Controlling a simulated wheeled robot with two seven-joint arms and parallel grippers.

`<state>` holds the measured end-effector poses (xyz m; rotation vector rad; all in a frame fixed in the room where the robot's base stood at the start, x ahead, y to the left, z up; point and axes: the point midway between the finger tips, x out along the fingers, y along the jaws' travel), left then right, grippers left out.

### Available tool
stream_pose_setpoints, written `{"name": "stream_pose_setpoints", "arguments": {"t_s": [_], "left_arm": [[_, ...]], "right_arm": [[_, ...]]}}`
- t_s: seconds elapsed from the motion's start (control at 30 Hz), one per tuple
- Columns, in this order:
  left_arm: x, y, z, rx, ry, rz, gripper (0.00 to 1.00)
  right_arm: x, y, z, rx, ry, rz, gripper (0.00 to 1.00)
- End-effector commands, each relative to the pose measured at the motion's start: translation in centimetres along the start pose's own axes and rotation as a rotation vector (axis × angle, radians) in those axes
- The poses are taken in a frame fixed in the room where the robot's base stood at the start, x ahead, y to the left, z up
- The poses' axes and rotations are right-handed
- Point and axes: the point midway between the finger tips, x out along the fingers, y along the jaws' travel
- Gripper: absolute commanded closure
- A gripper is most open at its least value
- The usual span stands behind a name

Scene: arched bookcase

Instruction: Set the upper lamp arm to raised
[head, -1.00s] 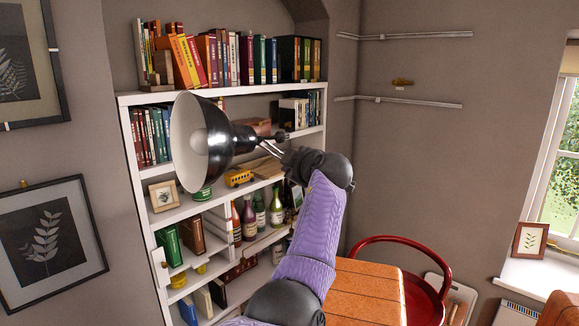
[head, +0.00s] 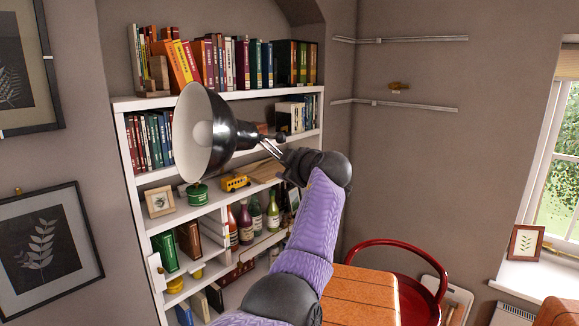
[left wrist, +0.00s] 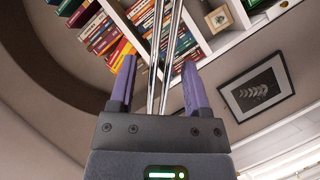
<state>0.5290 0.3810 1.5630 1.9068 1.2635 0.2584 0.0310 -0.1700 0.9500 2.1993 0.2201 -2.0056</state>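In the left wrist view the upper arm appears as two parallel metal rods (left wrist: 163,70). They pass between the two purple fingers of my left gripper (left wrist: 160,78). The fingers stand apart, with a visible gap on each side of the rods. The lamp's lower part is hidden behind my left arm. My right gripper is in neither view.
A white bookcase (head: 225,95) with books, bottles and a yellow toy bus (head: 236,183) stands behind the lamp. A red chair (head: 440,275) and a wooden tabletop (head: 360,290) are at lower right. Wall rails (head: 400,40) and open space lie right of the bookcase.

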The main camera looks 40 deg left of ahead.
Motion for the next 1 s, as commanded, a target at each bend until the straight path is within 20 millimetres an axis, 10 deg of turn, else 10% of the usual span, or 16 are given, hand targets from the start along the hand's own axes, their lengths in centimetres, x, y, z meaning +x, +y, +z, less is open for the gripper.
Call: {"name": "stream_pose_setpoints", "arguments": {"t_s": [0.27,0.7,1.0], "left_arm": [[-0.4,-0.1,0.2,-0.001,-0.001,0.001,0.39],[-8.9,-0.2,0.3,-0.002,-0.001,0.002,0.39],[-9.9,0.0,0.0,0.0,-0.001,0.0,0.39]], "right_arm": [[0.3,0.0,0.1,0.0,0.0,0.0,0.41],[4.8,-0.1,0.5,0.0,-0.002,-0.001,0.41],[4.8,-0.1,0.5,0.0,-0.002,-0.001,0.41]]}}
